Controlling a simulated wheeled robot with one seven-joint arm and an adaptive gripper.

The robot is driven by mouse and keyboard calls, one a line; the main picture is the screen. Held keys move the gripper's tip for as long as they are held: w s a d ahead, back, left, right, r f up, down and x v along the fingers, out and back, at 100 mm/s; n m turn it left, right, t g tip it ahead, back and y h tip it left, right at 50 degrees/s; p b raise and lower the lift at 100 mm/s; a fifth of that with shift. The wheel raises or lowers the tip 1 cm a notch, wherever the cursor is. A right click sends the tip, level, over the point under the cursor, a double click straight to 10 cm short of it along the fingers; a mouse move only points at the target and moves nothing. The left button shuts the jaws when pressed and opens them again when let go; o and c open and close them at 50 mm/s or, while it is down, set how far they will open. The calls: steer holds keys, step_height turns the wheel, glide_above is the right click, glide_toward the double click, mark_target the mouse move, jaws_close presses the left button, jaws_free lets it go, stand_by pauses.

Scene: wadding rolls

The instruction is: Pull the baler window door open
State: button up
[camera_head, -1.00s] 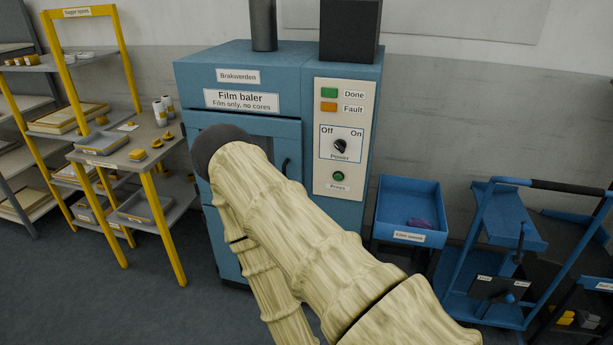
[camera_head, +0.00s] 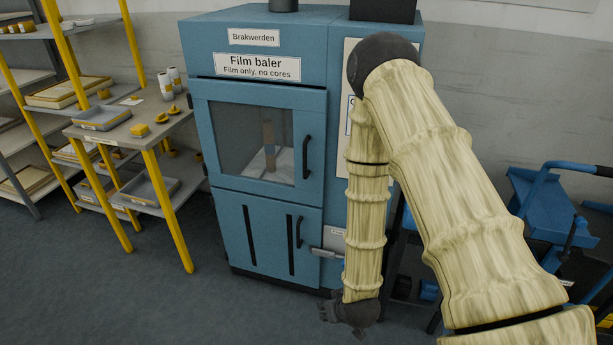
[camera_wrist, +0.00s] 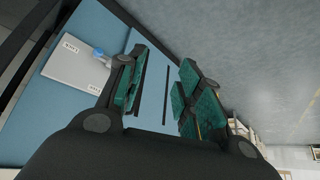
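The film baler's window door (camera_head: 201,130) is a blue frame around a glass pane in the head view. It looks shut, flush with the cabinet. Its black vertical handle (camera_head: 307,157) is on the right side. Behind the glass show pale material and a brown upright piece. My gripper (camera_head: 340,318) hangs low at the baler's lower right, below and right of that handle and apart from it. In the wrist view my gripper (camera_wrist: 163,95) is open, with nothing between its green pads. The baler's blue front (camera_wrist: 150,65) lies beyond the pads.
Below the window is a lower door (camera_head: 262,212) with two dark slots and its own black handle (camera_head: 299,232). A pale plate (camera_head: 333,238) is beside it. A yellow-framed shelf unit (camera_head: 166,210) stands left, a blue trolley (camera_head: 545,205) right. Floor before the baler is clear.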

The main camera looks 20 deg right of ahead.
steer(key=w+r+t+b, duration=0.2)
steer(key=w+t+b, duration=0.15)
steer(key=w, duration=0.65)
steer(key=t+b, duration=0.8)
steer(key=b, duration=0.3)
glide_toward(306, 163)
steer(key=shift+h, duration=0.3)
steer(key=w, duration=1.1)
steer(key=shift+a+f+b, duration=0.1)
steer(key=shift+a+b, duration=0.15)
steer(key=shift+b, duration=0.1)
jaws_close()
steer(key=shift+s, duration=0.1)
